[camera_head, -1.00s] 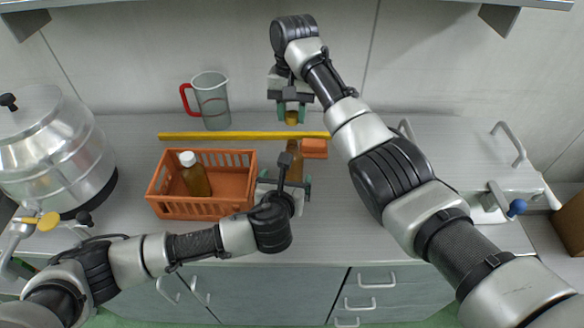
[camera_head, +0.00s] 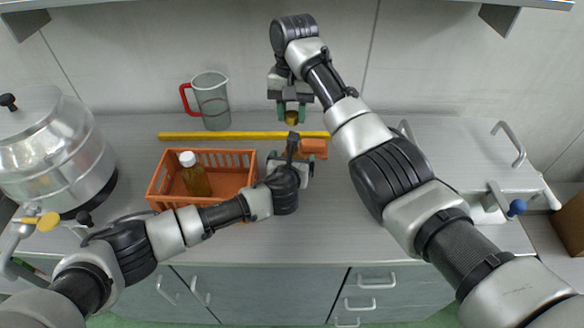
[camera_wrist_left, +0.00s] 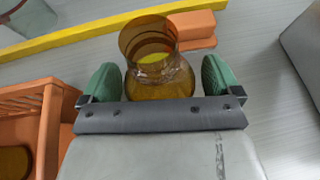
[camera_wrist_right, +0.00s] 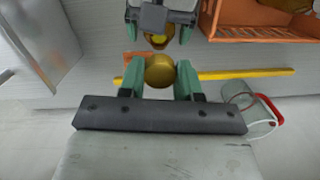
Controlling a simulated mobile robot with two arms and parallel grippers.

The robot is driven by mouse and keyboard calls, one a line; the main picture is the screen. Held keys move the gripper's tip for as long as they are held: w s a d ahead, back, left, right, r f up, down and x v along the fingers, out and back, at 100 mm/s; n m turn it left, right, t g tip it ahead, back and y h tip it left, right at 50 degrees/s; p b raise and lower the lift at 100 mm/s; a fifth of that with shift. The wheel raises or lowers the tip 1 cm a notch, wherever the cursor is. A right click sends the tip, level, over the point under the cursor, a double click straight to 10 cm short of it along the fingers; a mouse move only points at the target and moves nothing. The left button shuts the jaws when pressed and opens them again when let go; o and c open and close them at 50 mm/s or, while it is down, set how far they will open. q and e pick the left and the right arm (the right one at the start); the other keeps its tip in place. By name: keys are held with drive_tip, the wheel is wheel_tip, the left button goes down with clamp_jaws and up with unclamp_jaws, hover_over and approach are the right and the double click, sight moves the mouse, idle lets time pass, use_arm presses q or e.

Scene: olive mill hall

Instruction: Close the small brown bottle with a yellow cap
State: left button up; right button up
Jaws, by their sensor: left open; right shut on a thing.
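The small brown bottle (camera_wrist_left: 160,80) stands uncapped between the green fingers of my left gripper (camera_wrist_left: 163,85) in the left wrist view. The left gripper is open, with a finger on either side of the bottle. In the head view, this gripper (camera_head: 293,162) hides most of the bottle. My right gripper (camera_head: 291,112) is shut on the yellow cap (camera_head: 291,118) behind and above the bottle. The right wrist view shows the cap (camera_wrist_right: 160,72) between the right fingers, with the bottle's open mouth (camera_wrist_right: 157,40) beyond it, apart from the cap.
An orange basket (camera_head: 157,190) holding a white-capped brown bottle (camera_head: 195,177) is left of my left gripper. An orange block (camera_head: 315,148) lies just behind the bottle. A yellow strip (camera_head: 215,136) and a jug (camera_head: 211,103) are farther back. The counter at right is partly free.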

use_arm(q)
drive_tip(key=c, duration=1.3)
drive_tip(key=shift+c, duration=0.2)
use_arm(e)
drive_tip(key=shift+s+f, duration=0.1)
drive_tip(key=shift+f, duration=2.4)
drive_tip(key=shift+f, duration=0.9)
drive_tip(key=shift+f, duration=0.5)
use_arm(q)
clamp_jaws()
use_arm(e)
drive_tip(key=shift+m, duration=1.8)
